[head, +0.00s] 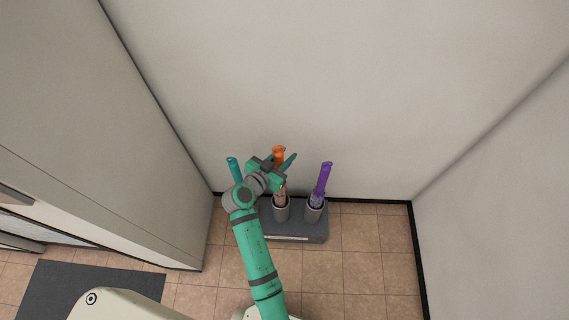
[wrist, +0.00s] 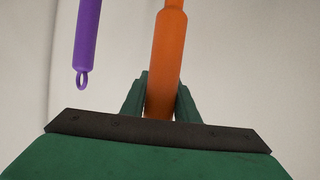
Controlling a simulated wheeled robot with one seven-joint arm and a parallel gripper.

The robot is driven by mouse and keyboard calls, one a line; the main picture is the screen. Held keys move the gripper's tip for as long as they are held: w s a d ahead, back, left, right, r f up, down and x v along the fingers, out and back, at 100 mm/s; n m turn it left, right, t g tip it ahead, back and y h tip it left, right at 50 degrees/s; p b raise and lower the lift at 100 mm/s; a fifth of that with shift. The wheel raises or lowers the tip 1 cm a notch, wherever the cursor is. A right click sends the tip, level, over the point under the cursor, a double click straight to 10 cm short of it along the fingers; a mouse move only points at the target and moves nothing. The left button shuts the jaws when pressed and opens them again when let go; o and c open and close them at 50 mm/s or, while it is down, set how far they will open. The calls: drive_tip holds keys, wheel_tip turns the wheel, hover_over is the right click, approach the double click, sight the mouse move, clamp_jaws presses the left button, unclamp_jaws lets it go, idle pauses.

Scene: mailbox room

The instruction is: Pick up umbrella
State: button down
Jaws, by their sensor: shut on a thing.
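Three umbrellas stand in a grey holder (head: 300,236) on the floor against the back wall: a teal one (head: 233,168), an orange one (head: 279,151) and a purple one (head: 324,177). My gripper (head: 280,165) is at the orange umbrella, below its top end. In the wrist view, my gripper (wrist: 161,98) is shut on the orange umbrella (wrist: 166,62), with a green finger on each side of the shaft. My arm hides the lower part of the teal umbrella.
Walls close in the corner at the back (head: 330,90) and on the right (head: 490,200). A tall pale unit (head: 110,130) stands on the left. A dark mat (head: 90,282) lies at the lower left. The tiled floor (head: 365,265) right of the holder is clear.

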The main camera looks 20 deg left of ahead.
wheel_tip(320, 180, up, 20)
drive_tip(key=shift+f, duration=0.2)
drive_tip(key=shift+w, duration=0.1)
idle(1.1)
idle(0.4)
